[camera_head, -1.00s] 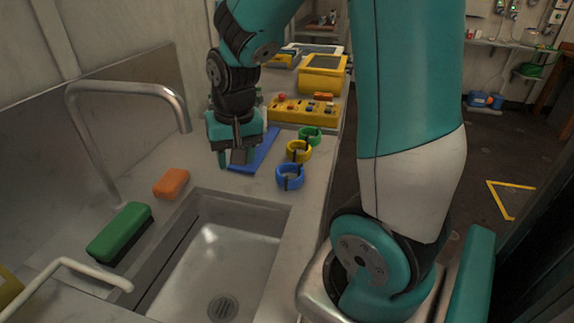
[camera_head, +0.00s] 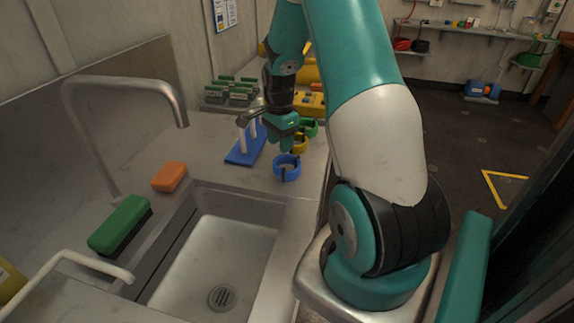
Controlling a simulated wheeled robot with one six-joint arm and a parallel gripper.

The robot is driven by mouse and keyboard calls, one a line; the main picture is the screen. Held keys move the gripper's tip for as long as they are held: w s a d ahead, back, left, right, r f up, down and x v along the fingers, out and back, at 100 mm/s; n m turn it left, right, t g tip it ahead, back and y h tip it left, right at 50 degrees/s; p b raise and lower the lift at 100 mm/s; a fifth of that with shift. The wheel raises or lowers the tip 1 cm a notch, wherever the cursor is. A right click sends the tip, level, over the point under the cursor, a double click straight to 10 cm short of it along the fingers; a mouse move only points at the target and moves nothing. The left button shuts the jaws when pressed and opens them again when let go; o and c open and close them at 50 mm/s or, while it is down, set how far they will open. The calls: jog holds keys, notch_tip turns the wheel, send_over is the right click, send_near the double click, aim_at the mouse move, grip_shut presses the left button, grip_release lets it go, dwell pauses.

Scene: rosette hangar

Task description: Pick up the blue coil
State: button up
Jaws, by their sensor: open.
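The blue coil (camera_head: 287,170) is a ring with dark ties, lying on the counter just beyond the sink's far right corner. My gripper (camera_head: 285,148) points down just above and behind the coil, close to its far rim. I cannot tell whether they touch. It holds nothing that I can see. The yellow coil (camera_head: 301,144) is partly hidden behind my gripper. The green coil (camera_head: 310,127) lies farther back in the same row.
A blue board (camera_head: 243,152) with upright white pegs stands left of the coils. The sink (camera_head: 218,255), faucet (camera_head: 128,85), orange sponge (camera_head: 169,177) and green brush (camera_head: 120,224) are nearer. Yellow equipment (camera_head: 312,103) and several green-topped items (camera_head: 230,93) stand behind.

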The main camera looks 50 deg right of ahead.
aim_at(280, 155)
jog(key=shift+f+p, duration=0.75)
jog(key=shift+f, duration=2.55)
jog(key=shift+c, duration=0.3)
grip_shut()
